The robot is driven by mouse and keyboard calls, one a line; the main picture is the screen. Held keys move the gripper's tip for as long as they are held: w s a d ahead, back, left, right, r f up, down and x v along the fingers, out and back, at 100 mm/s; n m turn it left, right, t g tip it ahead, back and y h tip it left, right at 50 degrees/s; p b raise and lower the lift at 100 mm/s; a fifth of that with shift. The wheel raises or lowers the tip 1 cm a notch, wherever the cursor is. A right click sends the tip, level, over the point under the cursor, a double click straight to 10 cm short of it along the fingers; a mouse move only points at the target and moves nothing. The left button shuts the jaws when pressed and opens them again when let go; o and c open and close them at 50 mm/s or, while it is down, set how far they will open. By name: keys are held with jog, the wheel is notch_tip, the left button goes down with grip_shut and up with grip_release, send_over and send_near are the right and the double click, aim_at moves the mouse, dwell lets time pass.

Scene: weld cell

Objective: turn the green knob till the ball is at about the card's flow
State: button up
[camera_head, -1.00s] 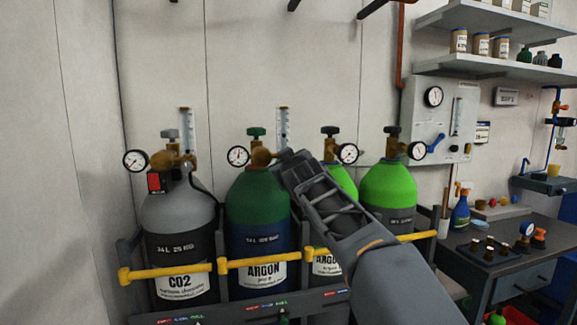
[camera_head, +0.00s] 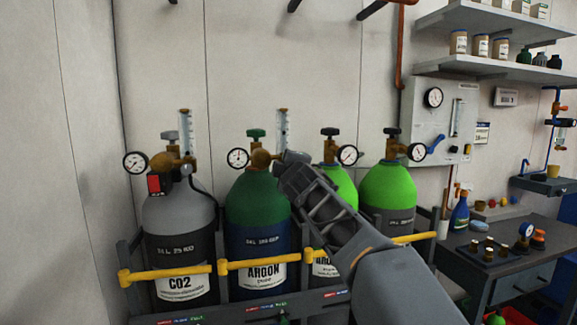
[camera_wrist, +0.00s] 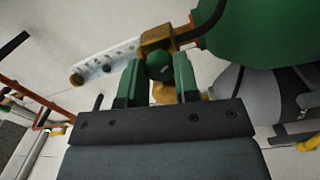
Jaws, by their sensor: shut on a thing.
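In the wrist view my gripper (camera_wrist: 158,78) has its two green fingers shut on a dark green knob (camera_wrist: 158,62). The knob sits by a brass fitting (camera_wrist: 157,37). A clear flow tube (camera_wrist: 106,62) with marks runs left from the fitting; a small dark spot shows in it, but I cannot tell if it is the ball. In the head view my gripper (camera_head: 284,163) is at the regulator of the green-topped ARGON cylinder (camera_head: 257,200) and hides the knob. The upright flow tube (camera_head: 283,127) stands behind it. Its ball is too small to make out. I cannot identify the flow card.
A grey CO2 cylinder (camera_head: 178,215) stands left, and light green cylinders (camera_head: 388,186) stand right. Round gauges (camera_head: 238,158) stick out close to my gripper. A yellow bar (camera_head: 262,261) crosses in front of the cylinders. A workbench (camera_head: 490,260) is at the right.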

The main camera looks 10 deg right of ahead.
jog(key=shift+n, duration=1.1)
jog(key=o, duration=0.9)
jog(key=shift+o, duration=0.2)
jog(key=s, duration=1.3)
jog(key=shift+s+a+f, duration=0.25)
jog(key=shift+s, duration=0.15)
